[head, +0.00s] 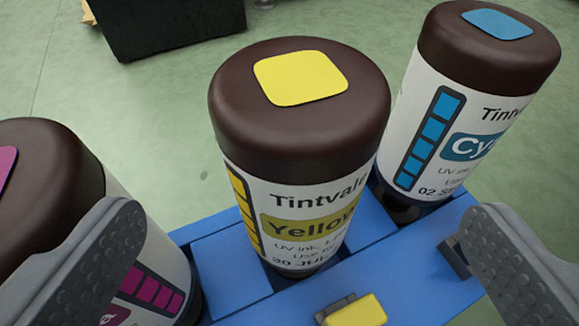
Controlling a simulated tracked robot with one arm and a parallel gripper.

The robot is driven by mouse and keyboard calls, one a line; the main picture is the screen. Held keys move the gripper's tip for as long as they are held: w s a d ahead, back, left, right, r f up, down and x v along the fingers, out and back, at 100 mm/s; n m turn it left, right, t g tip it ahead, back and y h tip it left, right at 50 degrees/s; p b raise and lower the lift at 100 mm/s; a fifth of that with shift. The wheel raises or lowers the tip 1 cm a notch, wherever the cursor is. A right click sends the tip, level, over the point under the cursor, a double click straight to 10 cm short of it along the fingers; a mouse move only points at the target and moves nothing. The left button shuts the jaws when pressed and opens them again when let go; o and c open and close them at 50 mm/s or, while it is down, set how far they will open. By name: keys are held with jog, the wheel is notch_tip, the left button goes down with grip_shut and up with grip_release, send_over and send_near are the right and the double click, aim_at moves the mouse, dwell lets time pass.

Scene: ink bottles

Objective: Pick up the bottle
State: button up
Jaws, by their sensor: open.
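A bottle with a brown cap, a yellow square on top and a "Yellow" label (290,150) stands upright in a blue rack (400,275), in the middle of the view. A cyan bottle (470,95) stands in the rack to the right, farther back. A magenta bottle (50,180) stands at the left, partly cut off and partly covered by my left finger. My gripper (290,250) is open. Its grey fingers are at the lower left and lower right, with the yellow bottle showing in the gap between them, apart from both.
A yellow block (355,311) sits on the rack front at the bottom centre. A dark box (165,25) stands on the green floor (130,130) at the back left. The floor behind the bottles is mostly clear.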

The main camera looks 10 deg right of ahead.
aim_at(301, 183)
jog(key=x, duration=0.3)
jog(key=shift+w+b, duration=0.25)
jog(key=shift+b, duration=0.15)
jog(key=shift+w+r+b+x, duration=0.15)
jog(key=shift+b+x, duration=0.45)
jog(key=shift+x, duration=0.85)
jog(key=shift+w+r+b+x, duration=0.1)
jog(key=shift+r+b+x, duration=0.35)
jog(key=shift+x, duration=0.95)
jog(key=shift+s+a+f, duration=0.1)
jog(key=c, duration=1.8)
